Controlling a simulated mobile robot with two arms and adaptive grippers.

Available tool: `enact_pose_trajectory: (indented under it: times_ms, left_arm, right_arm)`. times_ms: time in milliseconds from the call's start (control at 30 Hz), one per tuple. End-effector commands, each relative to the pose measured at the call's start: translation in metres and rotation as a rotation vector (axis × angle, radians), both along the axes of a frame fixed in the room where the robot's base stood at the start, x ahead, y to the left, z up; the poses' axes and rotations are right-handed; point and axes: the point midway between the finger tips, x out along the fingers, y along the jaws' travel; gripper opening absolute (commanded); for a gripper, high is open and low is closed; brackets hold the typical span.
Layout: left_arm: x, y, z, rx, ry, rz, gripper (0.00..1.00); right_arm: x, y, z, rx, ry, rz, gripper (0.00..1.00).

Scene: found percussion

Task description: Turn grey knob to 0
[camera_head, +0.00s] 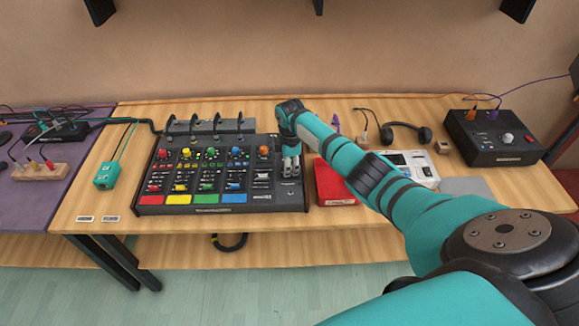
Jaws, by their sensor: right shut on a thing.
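A black mixer (220,208) with colored knobs and several colored pads stands on the wooden table. My right gripper (291,170) points down at the right end of its panel. It is shut on what seems to be the grey knob, which the fingers hide, so its setting cannot be read. An orange knob (263,151) stands just left of the gripper. My left gripper is not in view.
A red box (335,186) sits close to the right of the mixer, partly behind my arm. A black box with knobs (468,146), headphones (408,133) and a teal box (107,176) also stand on the table. The table's front strip is mostly clear.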

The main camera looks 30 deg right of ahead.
Motion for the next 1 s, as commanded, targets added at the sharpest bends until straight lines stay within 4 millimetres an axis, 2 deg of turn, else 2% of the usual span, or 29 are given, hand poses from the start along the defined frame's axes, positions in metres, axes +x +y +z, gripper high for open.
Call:
enact_pose_trajectory:
  times_ms: [1000]
  left_arm:
    - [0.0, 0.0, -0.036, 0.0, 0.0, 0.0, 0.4]
  right_arm:
    - [0.004, -0.001, 0.001, -0.004, -0.006, 0.939, 0.0]
